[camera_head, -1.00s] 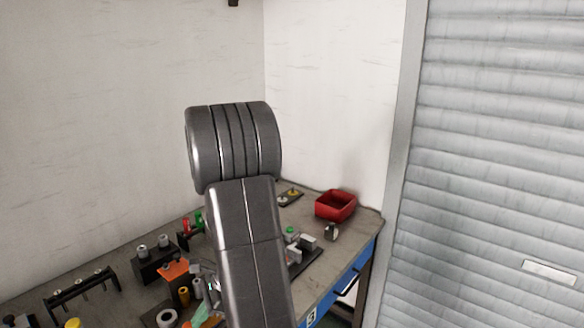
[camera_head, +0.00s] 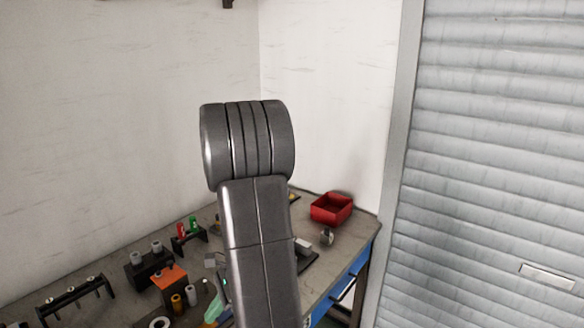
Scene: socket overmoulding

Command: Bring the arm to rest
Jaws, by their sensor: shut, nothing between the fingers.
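My arm (camera_head: 258,225) rises through the middle of the camera_head view, with a thick ribbed joint (camera_head: 247,145) at its top. It stands in front of the workbench (camera_head: 345,240) and hides part of it. My gripper is not visible in this view, so its fingers cannot be seen.
A red bin (camera_head: 331,209) stands at the bench's far right corner, with a small metal part (camera_head: 326,237) in front. Black holders (camera_head: 150,265), an orange block (camera_head: 170,277) and a rack (camera_head: 75,298) stand at the left. A grey roller shutter (camera_head: 500,150) is at the right.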

